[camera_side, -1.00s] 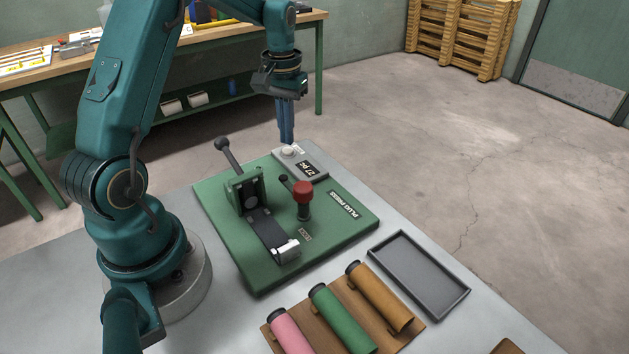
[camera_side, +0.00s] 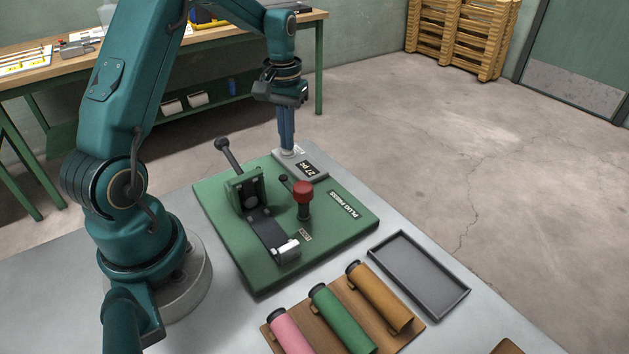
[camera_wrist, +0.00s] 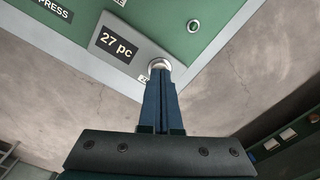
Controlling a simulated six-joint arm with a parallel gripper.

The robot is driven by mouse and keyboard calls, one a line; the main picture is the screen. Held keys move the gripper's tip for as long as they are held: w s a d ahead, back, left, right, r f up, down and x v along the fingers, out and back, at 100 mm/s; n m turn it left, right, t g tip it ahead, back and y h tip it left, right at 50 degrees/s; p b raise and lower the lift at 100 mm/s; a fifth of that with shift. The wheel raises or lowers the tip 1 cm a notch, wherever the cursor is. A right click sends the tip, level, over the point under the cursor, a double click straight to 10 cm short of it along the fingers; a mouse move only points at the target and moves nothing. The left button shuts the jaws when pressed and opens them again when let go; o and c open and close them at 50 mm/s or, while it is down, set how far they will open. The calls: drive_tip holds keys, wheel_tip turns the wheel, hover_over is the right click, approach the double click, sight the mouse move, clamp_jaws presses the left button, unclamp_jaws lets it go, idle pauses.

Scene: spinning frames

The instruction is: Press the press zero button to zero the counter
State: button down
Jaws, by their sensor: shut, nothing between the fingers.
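The grey counter box (camera_side: 318,178) sits at the back corner of the green press base. Its dark display (camera_side: 310,169) reads "27 pc", also legible in the wrist view (camera_wrist: 117,44). The round pale zero button (camera_wrist: 159,62) is on the box beside the display, partly covered by my fingertips. My gripper (camera_side: 287,148) is shut and empty, pointing down with its tips at the button. The tips look to be on or just over the button; I cannot tell how far it is pressed. In the wrist view the closed fingers (camera_wrist: 160,78) meet the button's near edge.
The green plug press base (camera_side: 350,232) carries a lever (camera_side: 228,150) and a red knob (camera_side: 303,188). An empty dark tray (camera_side: 445,296) lies at right. Pink, green and ochre rolls (camera_side: 340,318) lie on a brown holder in front.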

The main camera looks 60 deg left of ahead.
drive_tip(key=shift+f, duration=0.2)
idle(0.3)
drive_tip(key=shift+r, duration=3.5)
drive_tip(key=shift+d, duration=0.1)
